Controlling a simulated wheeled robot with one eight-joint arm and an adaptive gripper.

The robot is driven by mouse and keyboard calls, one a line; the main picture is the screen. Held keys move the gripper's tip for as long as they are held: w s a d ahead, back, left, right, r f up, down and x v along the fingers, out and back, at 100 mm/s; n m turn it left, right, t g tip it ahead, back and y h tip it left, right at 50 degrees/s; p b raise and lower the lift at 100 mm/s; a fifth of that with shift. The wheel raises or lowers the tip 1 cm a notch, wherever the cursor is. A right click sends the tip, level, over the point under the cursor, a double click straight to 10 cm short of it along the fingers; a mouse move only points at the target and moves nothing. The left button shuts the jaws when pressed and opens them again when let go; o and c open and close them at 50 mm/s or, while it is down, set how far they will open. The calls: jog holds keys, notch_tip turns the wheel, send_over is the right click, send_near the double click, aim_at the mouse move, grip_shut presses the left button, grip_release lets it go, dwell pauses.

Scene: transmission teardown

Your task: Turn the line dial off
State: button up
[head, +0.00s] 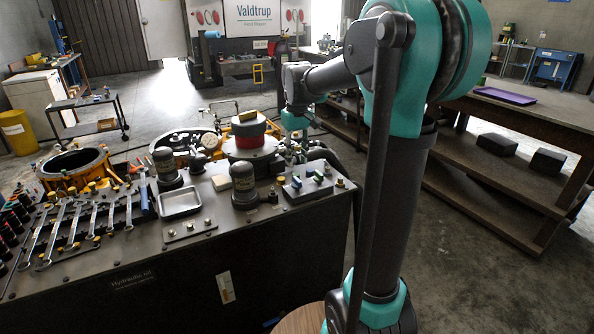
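No part is clearly marked as the line dial. A round white-faced gauge (209,141) stands farther back, beside a red and dark drum (249,136) with a yellow piece on top. My arm reaches over the area behind the bench, and its teal end (295,119) points down behind the small panel. My gripper's fingers cannot be made out among the parts there.
Several wrenches (74,226) lie at the bench's left. A metal tray (180,202) and dark domed canisters (244,186) stand on its middle. A wooden table (530,110) with a purple tray (504,96) is at the right. The floor (470,250) between is clear.

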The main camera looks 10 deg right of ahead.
notch_tip(320, 180, up, 5)
jog(key=shift+f, duration=0.1)
dwell(0.4)
jog(key=s+d+f+m+t, duration=0.1)
jog(key=s+d+f+t, duration=0.1)
jog(key=s+f, duration=0.9)
jog(key=s+d+f+m+t, duration=0.2)
jog(key=s+f, duration=0.9)
jog(key=f, duration=0.1)
jog(key=shift+f+m, duration=0.2)
jog(key=shift+m, duration=0.1)
